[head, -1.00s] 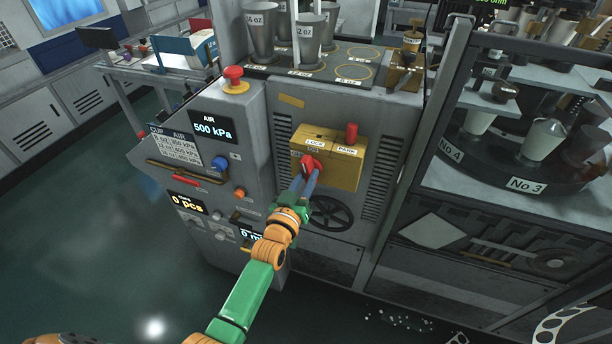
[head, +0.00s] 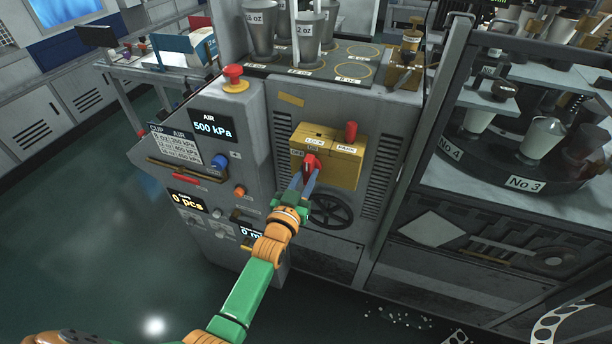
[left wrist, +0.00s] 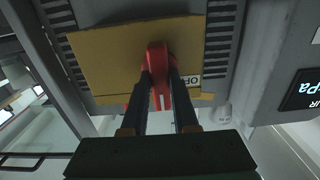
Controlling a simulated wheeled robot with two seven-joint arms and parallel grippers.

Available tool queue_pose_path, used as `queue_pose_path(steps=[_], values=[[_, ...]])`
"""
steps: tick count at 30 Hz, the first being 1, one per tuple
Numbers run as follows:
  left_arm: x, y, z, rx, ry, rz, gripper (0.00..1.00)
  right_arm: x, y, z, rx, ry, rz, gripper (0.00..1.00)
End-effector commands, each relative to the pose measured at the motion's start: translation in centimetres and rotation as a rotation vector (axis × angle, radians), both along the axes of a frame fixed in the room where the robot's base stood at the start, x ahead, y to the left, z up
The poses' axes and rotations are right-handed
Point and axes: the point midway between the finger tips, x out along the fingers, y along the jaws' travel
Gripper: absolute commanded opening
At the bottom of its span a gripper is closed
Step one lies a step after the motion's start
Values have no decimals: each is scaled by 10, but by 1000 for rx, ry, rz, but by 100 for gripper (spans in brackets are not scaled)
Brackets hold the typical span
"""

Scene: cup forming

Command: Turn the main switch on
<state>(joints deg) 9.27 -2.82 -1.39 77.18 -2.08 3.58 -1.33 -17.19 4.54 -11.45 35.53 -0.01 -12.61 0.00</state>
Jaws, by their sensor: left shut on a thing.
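The main switch is a red handle (head: 311,163) on the front of a yellow box (head: 338,172) fixed to the grey machine. My left gripper (head: 308,176) is shut on the red handle. In the left wrist view both fingers lie on either side of the red handle (left wrist: 158,62), and an "OFF" label shows beside the right finger. A small red part (head: 351,131) stands on top of the box by the "PARK" label, next to a "LOCK" label. My right gripper is not in view.
A black handwheel (head: 332,212) sits just below the box. The left panel has a red mushroom button (head: 233,77), an air display (head: 211,128) and several knobs. Metal cups (head: 308,38) stand on top. A rotary cup table (head: 480,150) is at right.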

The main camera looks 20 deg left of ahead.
Motion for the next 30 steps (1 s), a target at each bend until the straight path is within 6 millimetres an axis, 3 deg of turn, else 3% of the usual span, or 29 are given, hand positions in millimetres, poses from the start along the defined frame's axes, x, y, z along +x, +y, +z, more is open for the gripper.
queue_pose_path(steps=[1,2,5,16,24,30], values=[[-1,0,-5,2,13,-1,0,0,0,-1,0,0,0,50],[-1,0,-5,2,13,-1,30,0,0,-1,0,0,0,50],[-1,0,-4,2,11,-1,57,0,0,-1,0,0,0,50],[-7,0,-2,1,5,0,57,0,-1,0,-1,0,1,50],[-56,2,-4,1,7,0,57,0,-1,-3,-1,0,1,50],[-72,2,-3,1,7,-1,57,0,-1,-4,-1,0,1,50]])
